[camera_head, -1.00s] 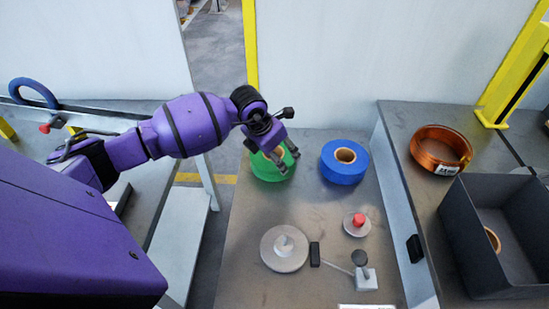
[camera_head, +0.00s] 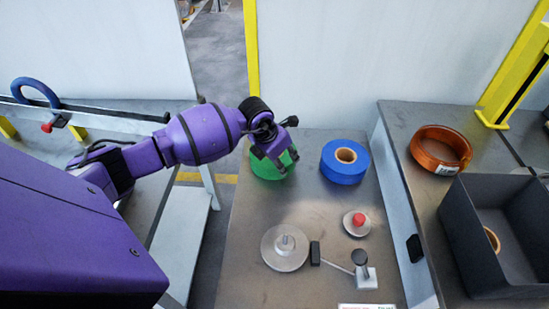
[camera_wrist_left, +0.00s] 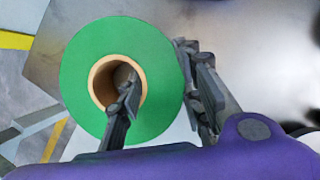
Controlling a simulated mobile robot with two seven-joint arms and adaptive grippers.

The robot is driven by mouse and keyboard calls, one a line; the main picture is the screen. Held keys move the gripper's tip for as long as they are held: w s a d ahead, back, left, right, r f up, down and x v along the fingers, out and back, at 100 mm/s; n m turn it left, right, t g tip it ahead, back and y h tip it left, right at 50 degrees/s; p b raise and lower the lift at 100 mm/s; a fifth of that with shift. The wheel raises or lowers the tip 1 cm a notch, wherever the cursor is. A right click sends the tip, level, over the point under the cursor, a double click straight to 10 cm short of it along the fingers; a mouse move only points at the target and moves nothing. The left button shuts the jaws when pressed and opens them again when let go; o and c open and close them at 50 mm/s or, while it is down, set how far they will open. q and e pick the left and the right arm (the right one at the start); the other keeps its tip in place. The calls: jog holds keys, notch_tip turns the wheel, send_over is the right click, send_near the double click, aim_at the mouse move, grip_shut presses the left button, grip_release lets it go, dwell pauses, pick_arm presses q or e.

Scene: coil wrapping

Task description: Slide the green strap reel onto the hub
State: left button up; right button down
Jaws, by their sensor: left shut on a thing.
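The green strap reel (camera_head: 262,172) lies flat at the back left of the grey table. In the left wrist view it (camera_wrist_left: 85,65) has a tan core. My left gripper (camera_head: 274,165) is above it and shut on its ring wall. One finger is inside the core and the other is against the outer side. The gripper hides part of the reel in the head view. The hub (camera_head: 285,248), a grey round disc with an upright spindle at its middle, stands empty near the front of the table. My right gripper is not in view.
A blue reel (camera_head: 337,170) lies right of the green one. A red button on a round base (camera_head: 357,223) and a black-knobbed lever (camera_head: 361,272) stand right of the hub. A copper coil (camera_head: 440,150) and dark bin (camera_head: 480,255) are farther right. Table between reel and hub is clear.

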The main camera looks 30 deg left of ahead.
pick_arm(q)
grip_shut()
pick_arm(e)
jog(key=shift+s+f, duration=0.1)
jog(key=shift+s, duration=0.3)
pick_arm(q)
jog(key=shift+w+r, duration=0.1)
jog(key=shift+r, duration=0.05)
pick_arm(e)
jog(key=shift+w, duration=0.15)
